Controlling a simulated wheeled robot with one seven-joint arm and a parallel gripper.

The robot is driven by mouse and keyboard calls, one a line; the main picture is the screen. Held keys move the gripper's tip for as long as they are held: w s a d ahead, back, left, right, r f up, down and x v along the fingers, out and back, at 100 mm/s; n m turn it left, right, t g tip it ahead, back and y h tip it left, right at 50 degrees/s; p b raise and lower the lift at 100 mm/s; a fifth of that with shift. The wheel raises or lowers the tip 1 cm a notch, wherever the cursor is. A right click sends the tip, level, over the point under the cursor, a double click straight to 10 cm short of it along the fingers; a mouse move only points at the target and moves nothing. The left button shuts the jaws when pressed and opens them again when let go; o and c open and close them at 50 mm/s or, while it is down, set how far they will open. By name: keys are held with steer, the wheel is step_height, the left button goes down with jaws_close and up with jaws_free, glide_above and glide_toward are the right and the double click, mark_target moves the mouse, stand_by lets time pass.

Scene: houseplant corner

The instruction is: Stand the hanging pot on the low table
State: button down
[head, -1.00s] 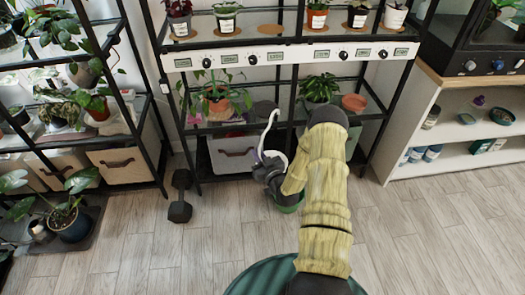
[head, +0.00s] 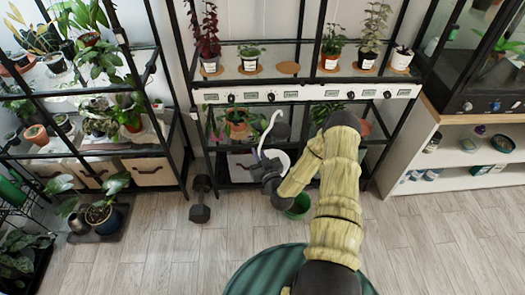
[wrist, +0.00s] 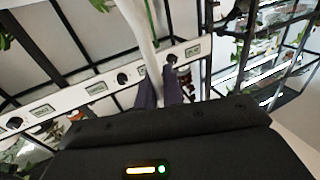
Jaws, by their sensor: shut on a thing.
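My gripper (head: 270,172) is shut on the white curved hook of the hanging pot, in front of the shelf rack. The white hook (head: 265,132) rises above the jaws in the head view. In the wrist view the dark fingertips (wrist: 162,92) close around the white hook (wrist: 138,22); a thin green strand runs beside it. A green pot (head: 299,206) shows just below and right of my gripper, partly behind my arm. It looks like the hanging pot's body, but its join to the hook is hidden. I cannot make out a low table for sure.
A black rack (head: 300,95) with potted plants stands behind my gripper. Another plant rack (head: 160,110) is at left, a white shelf unit (head: 425,165) at right. A black dumbbell (head: 200,200) stands on the floor. The wooden floor at right is clear.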

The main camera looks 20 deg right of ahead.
steer(key=a+r+p, duration=0.3)
steer(key=r+p, duration=0.8)
steer(key=r, duration=0.1)
steer(key=s+a+r+h+p, duration=0.1)
steer(key=a+r+p, duration=0.2)
steer(key=r+p, duration=0.9)
steer(key=shift+s+r+m, duration=0.25)
steer(key=shift+s+m, duration=0.05)
steer(key=shift+m, duration=0.1)
